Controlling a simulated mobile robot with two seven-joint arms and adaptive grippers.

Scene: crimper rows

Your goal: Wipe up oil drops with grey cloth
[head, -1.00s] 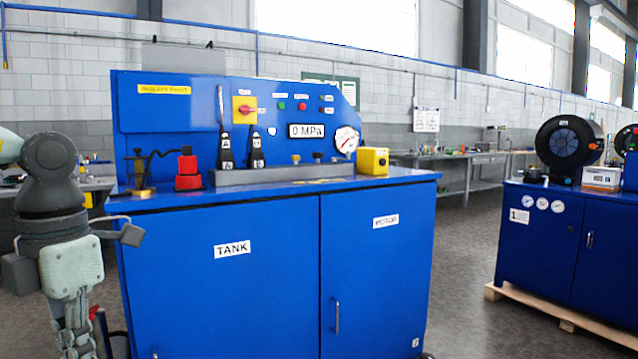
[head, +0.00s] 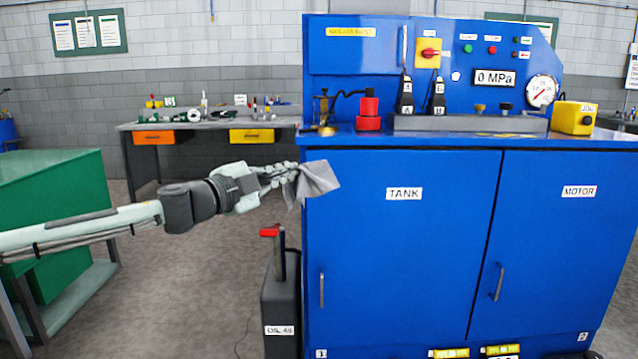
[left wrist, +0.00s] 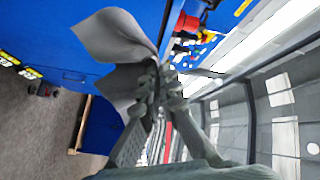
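My left gripper (head: 290,178) reaches in from the left and is shut on the grey cloth (head: 320,180). The cloth hangs in loose folds from the fingers, close to the upper left corner of the blue TANK cabinet (head: 400,260), just below its top surface level. I cannot tell whether the cloth touches the cabinet. The left wrist view shows the grey cloth (left wrist: 115,40) spread out from the closed fingers of my left gripper (left wrist: 157,90). I cannot make out any oil drops. My right gripper is not in view.
On the cabinet top stand a red cylinder (head: 369,115), a brass fitting (head: 325,120), black levers and a yellow box (head: 573,117). A dark oil container (head: 281,315) stands on the floor at the cabinet's left. A green cabinet (head: 60,210) is at far left, a workbench (head: 205,124) behind.

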